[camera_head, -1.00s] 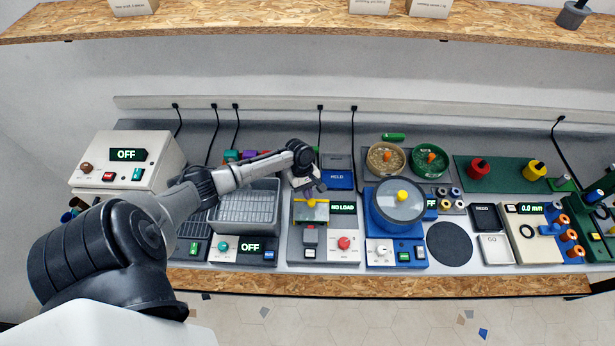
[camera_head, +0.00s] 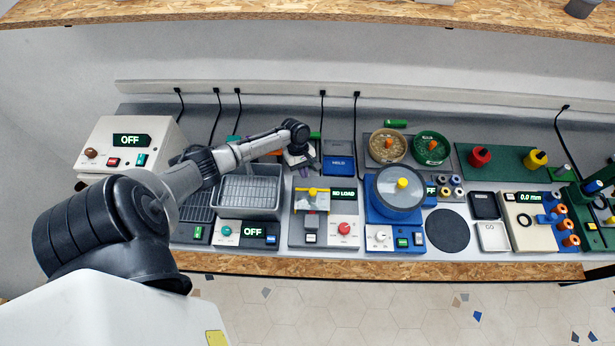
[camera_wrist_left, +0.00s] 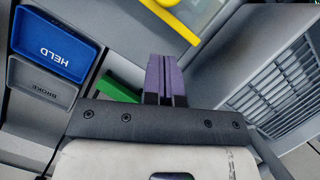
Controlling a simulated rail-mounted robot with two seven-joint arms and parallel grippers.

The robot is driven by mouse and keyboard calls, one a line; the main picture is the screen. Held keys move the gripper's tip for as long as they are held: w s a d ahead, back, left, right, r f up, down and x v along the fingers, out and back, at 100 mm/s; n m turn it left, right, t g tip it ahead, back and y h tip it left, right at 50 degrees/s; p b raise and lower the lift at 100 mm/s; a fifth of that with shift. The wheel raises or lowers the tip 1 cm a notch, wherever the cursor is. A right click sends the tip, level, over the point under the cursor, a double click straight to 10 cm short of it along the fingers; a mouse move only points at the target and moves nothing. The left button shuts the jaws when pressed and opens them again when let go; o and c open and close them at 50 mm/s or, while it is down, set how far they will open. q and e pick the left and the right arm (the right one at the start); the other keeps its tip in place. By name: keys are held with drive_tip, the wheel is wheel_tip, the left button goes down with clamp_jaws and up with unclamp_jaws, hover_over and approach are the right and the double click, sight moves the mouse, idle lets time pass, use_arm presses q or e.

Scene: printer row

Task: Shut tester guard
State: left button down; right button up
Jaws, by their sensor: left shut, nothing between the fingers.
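The tester (camera_head: 324,236) is a grey unit with a green NO LOAD display, a red knob and a grey block at its front. Its guard (camera_head: 312,204) is a clear panel with a yellow bar handle on top; I cannot tell for sure whether it is fully down. In the left wrist view the yellow handle (camera_wrist_left: 172,20) and part of the clear panel show beyond my fingertips. My left gripper (camera_head: 304,172) is behind the guard, apart from the handle. Its purple fingers (camera_wrist_left: 165,62) are shut together and empty. My right gripper is not in view.
The steel basin (camera_head: 250,190) stands left of the tester and the blue lidded machine (camera_head: 398,213) right of it. Behind are the blue HELD tray (camera_head: 338,165) and, in the wrist view, a grey BROKE tray (camera_wrist_left: 42,98) and a green object (camera_wrist_left: 118,90). A shelf (camera_head: 330,15) spans above.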

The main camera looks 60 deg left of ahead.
use_arm(q)
drive_tip(key=v, duration=0.9)
drive_tip(key=shift+r, duration=0.25)
